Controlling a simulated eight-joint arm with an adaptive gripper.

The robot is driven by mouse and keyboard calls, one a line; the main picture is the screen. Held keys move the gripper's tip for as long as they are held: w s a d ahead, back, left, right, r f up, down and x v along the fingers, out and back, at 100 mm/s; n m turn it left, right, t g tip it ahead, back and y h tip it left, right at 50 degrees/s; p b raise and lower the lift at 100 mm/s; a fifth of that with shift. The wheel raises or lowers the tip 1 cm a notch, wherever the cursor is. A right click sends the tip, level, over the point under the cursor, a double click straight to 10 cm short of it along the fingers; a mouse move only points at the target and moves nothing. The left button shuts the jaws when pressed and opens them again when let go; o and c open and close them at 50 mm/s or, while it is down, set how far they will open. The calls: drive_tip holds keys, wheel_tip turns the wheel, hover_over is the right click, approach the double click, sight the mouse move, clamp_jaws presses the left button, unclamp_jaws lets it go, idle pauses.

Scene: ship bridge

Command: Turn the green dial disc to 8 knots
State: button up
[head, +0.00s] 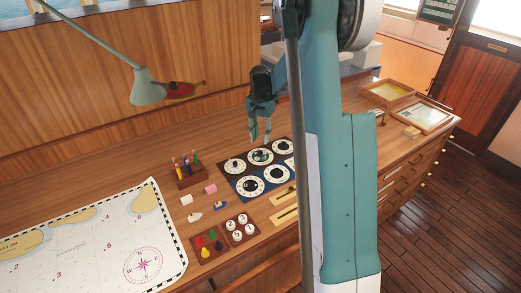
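A dark blue panel (226,180) lies on the wooden desk with several round white dials on it. The dial in the middle of the back row has a green disc (260,155) at its centre. Its numbers and pointer are too small to read. My gripper (261,140) points down just above this dial. Its two fingers are apart, with nothing visible between them. I cannot tell whether the fingertips touch the disc. My arm hides the right end of the panel.
A wooden pen holder (190,178), small erasers and model boats lie left of the panel. A tray of coloured pawns (207,243) and a tray of white numbered discs (241,229) are in front. A sea chart (90,245) covers the left. A green lamp (145,88) overhangs the desk.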

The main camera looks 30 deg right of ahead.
sight(260, 152)
drive_tip(key=shift+f, duration=0.1)
drive_tip(key=shift+f, duration=3.8)
drive_tip(key=c, duration=0.9)
